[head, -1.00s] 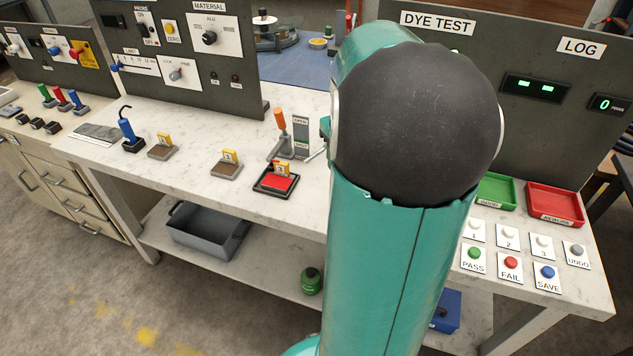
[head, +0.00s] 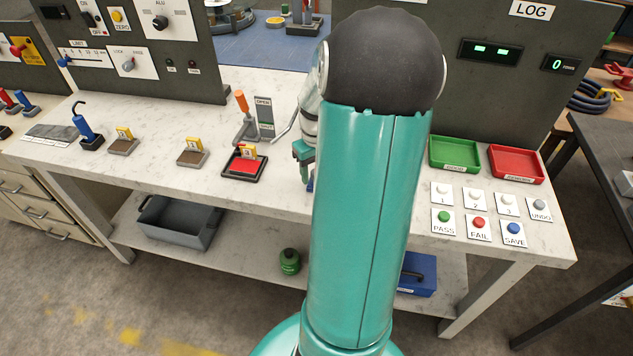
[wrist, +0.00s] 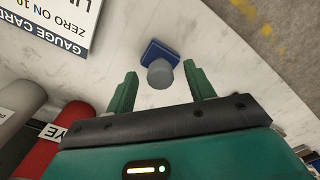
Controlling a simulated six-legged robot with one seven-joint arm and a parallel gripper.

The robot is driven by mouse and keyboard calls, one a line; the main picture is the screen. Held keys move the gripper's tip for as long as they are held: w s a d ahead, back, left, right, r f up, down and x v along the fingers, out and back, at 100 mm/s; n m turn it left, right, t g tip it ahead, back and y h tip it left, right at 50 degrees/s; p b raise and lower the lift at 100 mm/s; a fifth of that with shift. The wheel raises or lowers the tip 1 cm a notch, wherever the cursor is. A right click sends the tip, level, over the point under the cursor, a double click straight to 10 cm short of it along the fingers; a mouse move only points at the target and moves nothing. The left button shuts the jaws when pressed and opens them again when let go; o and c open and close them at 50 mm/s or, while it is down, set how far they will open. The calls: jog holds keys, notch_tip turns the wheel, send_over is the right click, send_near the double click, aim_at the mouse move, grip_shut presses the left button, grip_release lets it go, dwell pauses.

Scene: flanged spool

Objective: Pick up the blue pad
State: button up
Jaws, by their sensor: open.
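The blue pad (wrist: 154,49) is a small dark blue block with a grey round knob (wrist: 160,75) on it. In the wrist view it lies on the white marbled bench, just beyond my gripper (wrist: 159,79). The two green fingers are apart and empty, with the knob showing between their tips. In the head view my gripper (head: 304,158) is over the bench, partly behind my arm. A sliver of blue (head: 310,185) shows just below it; most of the pad is hidden there.
A black-rimmed tray with a red pad (head: 243,164) and an orange-handled lever (head: 244,112) stand left of my gripper. In the wrist view a gauge card (wrist: 50,22) and red and grey cylinders (wrist: 65,145) lie at the left. Green (head: 454,154) and red (head: 516,163) trays are at the right.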

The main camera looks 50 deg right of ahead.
jog(key=shift+f, duration=0.75)
jog(key=c, duration=1.1)
jog(key=shift+o, duration=0.2)
jog(key=shift+r, duration=0.55)
notch_tip(320, 180, up, 2)
jog(key=shift+r, duration=0.2)
jog(key=s+a+r, duration=0.5)
jog(key=a+r, duration=0.4)
jog(key=a, duration=0.4)
jog(key=shift+s+r, duration=0.15)
jog(key=shift+r, duration=0.1)
